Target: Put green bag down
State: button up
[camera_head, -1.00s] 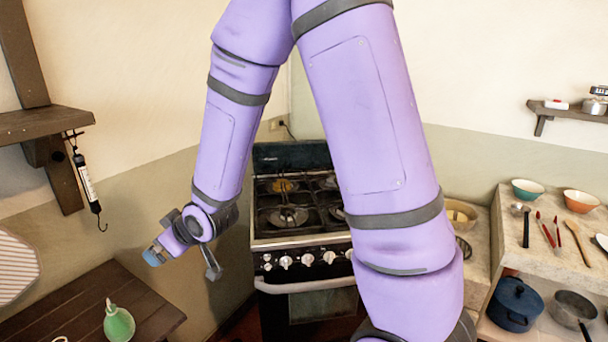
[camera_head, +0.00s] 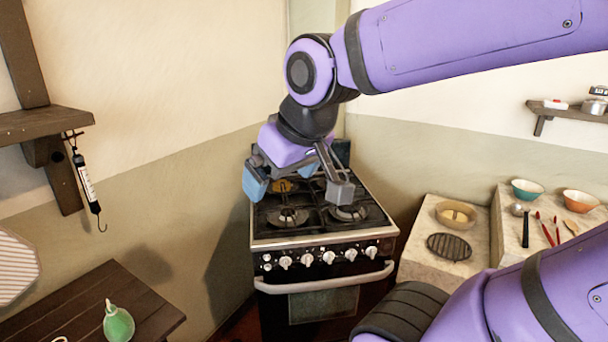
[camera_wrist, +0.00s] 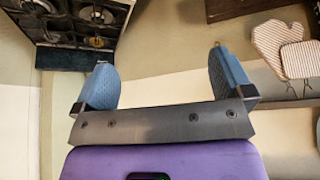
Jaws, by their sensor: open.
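My gripper (camera_head: 298,187) is open, with its blue-padded fingers spread in front of and above the stove in the head view. In the wrist view the gripper (camera_wrist: 162,66) has nothing between its fingers. I see no thing that is clearly a green bag. A green bulb-shaped object with a pale nozzle (camera_head: 118,323) stands on the dark wooden table (camera_head: 145,303) at the lower left, well apart from my gripper.
The stove (camera_head: 320,235) stands in the middle. A stone counter (camera_head: 425,275) at right holds a bowl (camera_head: 456,215) and a round grate (camera_head: 449,246). A hanging scale (camera_head: 86,185) is below the left shelf (camera_head: 40,123). A striped mitt (camera_wrist: 278,45) hangs at right in the wrist view.

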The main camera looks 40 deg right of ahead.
jog(key=shift+m+g, duration=0.3)
jog(key=s, duration=0.3)
jog(key=s+r, duration=0.1)
jog(key=shift+s+d, duration=0.15)
jog(key=shift+d, duration=0.2)
